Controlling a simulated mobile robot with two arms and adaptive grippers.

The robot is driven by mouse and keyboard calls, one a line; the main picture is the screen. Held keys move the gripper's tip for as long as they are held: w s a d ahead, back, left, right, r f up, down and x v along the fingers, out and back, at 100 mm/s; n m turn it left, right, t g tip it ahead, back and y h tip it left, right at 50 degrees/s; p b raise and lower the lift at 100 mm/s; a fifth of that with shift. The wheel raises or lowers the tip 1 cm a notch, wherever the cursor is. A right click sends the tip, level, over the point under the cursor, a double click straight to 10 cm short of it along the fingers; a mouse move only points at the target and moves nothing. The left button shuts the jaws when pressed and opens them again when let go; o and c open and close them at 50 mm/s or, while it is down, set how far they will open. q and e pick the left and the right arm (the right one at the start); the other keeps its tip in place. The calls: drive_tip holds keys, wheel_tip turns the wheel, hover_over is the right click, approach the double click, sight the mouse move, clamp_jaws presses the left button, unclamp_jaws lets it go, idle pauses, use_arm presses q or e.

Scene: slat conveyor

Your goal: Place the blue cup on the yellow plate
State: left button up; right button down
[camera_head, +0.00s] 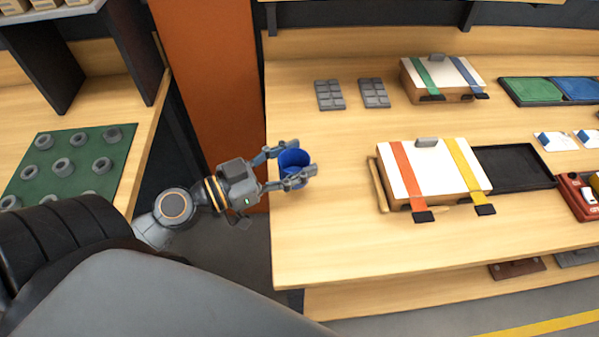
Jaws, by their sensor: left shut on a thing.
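The blue cup (292,161) is in the head view, at the left edge of the wooden bench. My left gripper (298,163) reaches in from the left and is shut around the cup's sides. The cup is upright with its opening facing up. I cannot tell whether its base touches the bench or hangs just above it. No yellow plate shows in this view. My right gripper is not in view.
Two white boxes with straps, one nearer (410,172) and one farther (408,78), stand on the bench (330,235). A black tray (520,168) lies beside the nearer box. Grey tablets (329,95) lie behind the cup. The bench's front left is clear.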

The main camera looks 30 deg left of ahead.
sight(294, 169)
use_arm(q)
drive_tip(key=shift+w+d+f, duration=0.2)
drive_tip(key=shift+w+f, duration=0.3)
wheel_tip(294, 169, down, 3)
drive_tip(key=shift+w+r, duration=0.1)
drive_tip(key=shift+f, duration=0.3)
drive_tip(key=shift+f, duration=0.25)
drive_tip(key=o, duration=1.1)
drive_tip(key=shift+r, duration=0.1)
drive_tip(key=shift+c, duration=0.2)
